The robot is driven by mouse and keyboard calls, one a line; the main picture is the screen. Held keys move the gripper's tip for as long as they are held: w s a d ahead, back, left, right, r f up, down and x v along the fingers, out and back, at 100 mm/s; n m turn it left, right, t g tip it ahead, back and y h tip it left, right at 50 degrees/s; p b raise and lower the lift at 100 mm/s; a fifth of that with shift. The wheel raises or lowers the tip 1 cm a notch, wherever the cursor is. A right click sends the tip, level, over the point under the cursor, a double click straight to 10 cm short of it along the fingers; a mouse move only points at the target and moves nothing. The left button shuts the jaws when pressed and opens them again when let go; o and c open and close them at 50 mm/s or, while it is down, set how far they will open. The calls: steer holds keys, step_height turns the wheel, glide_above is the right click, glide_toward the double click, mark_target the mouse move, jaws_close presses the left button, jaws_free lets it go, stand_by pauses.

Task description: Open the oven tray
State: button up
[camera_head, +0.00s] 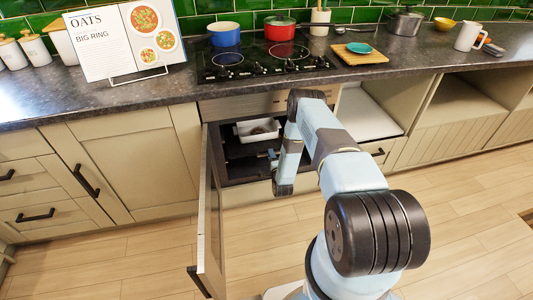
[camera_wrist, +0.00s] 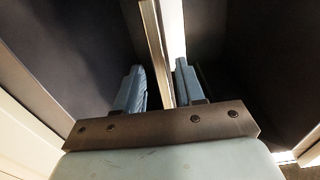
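The oven (camera_head: 240,105) under the hob has its door (camera_head: 211,225) swung wide open to the left. Inside are dark racks or a tray (camera_head: 240,150), and a white dish (camera_head: 258,130) sits on the upper level. My gripper (camera_head: 273,155) is at the oven's mouth, just below the dish, partly hidden by my arm. In the wrist view my gripper (camera_wrist: 160,88) has its two fingers apart. A pale narrow strip (camera_wrist: 154,45) runs between them, nearer the right finger. I cannot tell which part it is or whether the fingers touch it.
A blue pot (camera_head: 224,35) and a red pot (camera_head: 280,29) stand on the hob above. An empty open compartment (camera_head: 367,118) lies right of the oven. The wooden floor in front is clear.

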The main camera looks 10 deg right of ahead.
steer(key=shift+w, duration=1.8)
jaws_close()
